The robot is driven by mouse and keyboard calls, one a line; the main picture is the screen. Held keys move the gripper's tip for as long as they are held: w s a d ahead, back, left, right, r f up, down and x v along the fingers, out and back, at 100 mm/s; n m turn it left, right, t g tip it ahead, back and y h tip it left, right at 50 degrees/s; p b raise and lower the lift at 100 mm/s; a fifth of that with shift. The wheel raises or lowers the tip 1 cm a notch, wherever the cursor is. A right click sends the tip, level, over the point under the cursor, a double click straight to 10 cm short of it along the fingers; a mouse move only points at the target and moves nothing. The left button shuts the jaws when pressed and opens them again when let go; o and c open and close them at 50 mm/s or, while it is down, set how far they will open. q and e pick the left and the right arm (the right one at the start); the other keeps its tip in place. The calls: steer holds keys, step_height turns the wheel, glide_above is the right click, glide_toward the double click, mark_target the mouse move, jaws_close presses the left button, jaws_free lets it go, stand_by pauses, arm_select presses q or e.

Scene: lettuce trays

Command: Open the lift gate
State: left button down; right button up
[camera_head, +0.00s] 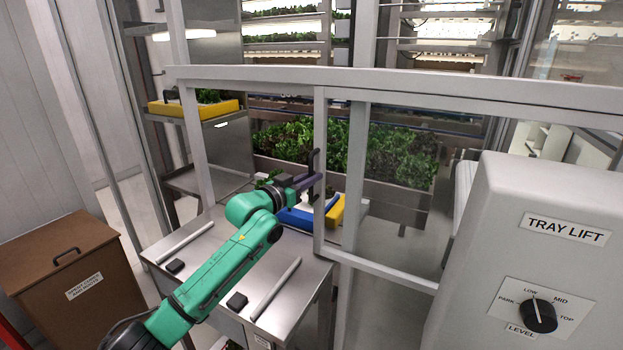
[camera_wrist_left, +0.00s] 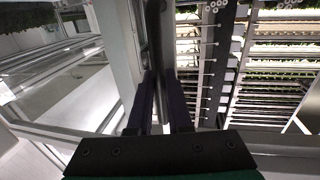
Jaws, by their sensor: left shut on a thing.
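The lift gate (camera_head: 319,115) is a pale grey framed panel under a long top rail. Its left upright carries a dark vertical handle (camera_head: 313,161). My left gripper (camera_head: 312,181), on the green arm, is at this upright, shut on the handle. In the left wrist view the two dark fingers (camera_wrist_left: 162,100) stand on either side of the black handle bar (camera_wrist_left: 154,45), against the upright. To the left of the upright, the space under the top rail looks open. My right gripper is not in view.
A steel table (camera_head: 215,250) with two rails stands under my left arm. Blue and yellow trays (camera_head: 335,212) with greens lie behind the gripper. The grey TRAY LIFT box (camera_head: 490,240) with a dial stands at right. A brown bin (camera_head: 95,300) is at left.

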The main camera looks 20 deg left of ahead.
arm_select(q)
steer(key=c, duration=0.8)
jaws_free()
steer(key=shift+r, duration=0.1)
steer(key=shift+c, duration=0.2)
steer(key=shift+s+a+f, duration=0.15)
steer(key=shift+s+f, duration=0.1)
steer(key=b+v, duration=0.6)
steer(key=v, duration=0.8)
steer(key=shift+r, duration=0.2)
